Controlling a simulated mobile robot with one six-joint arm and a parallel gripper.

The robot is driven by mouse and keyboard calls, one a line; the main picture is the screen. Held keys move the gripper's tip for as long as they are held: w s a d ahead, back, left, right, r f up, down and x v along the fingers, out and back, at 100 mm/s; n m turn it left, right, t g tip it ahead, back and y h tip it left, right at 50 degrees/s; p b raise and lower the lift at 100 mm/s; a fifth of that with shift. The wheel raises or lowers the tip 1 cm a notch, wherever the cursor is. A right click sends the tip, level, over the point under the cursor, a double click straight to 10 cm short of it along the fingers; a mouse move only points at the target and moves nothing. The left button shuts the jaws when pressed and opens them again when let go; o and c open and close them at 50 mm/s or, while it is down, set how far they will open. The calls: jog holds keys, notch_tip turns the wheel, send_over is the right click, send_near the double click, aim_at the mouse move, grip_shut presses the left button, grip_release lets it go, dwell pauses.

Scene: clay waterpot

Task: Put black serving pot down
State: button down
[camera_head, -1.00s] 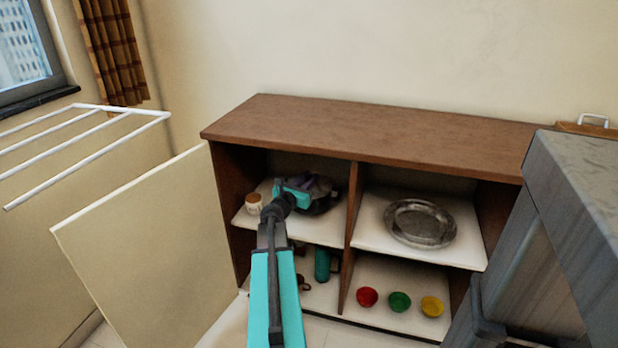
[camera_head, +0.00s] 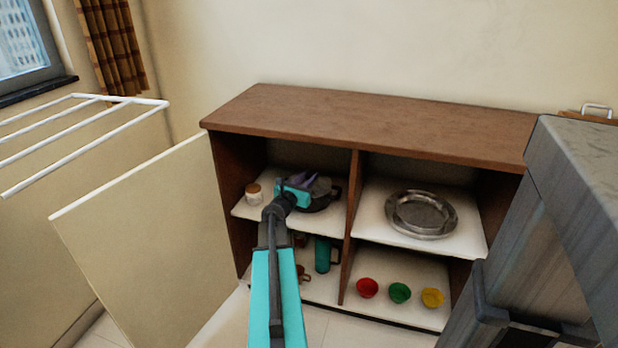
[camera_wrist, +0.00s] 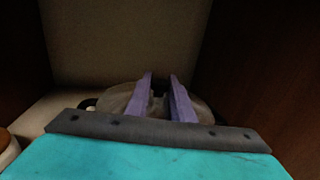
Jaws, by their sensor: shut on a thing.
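The black serving pot (camera_head: 327,197) is in the upper left compartment of the cabinet, towards its right side. It looks upright, with a pale, glassy lid. My gripper (camera_head: 301,182) reaches into that compartment and is shut on the pot. In the wrist view, the two purple fingers of my gripper (camera_wrist: 161,82) extend over the middle of the pot (camera_wrist: 118,97), and a dark side handle shows at the left. The fingers hide the grasped part. I cannot tell whether the pot's base touches the white shelf (camera_head: 290,216).
A white jar (camera_head: 254,194) with a brown lid stands left of the pot. A wooden divider (camera_head: 352,200) is close on the right. Metal plates (camera_head: 421,213) fill the right compartment. A teal mug (camera_head: 323,254) and coloured bowls (camera_head: 399,292) are below. An open door (camera_head: 140,245) stands left.

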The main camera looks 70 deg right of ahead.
jog(key=c, duration=1.5)
grip_release()
jog(key=shift+c, duration=0.2)
jog(key=shift+a+r, duration=0.1)
jog(key=w+a+p, duration=0.1)
jog(key=a, duration=1)
jog(key=shift+w+a, duration=0.25)
jog(key=shift+a, duration=0.15)
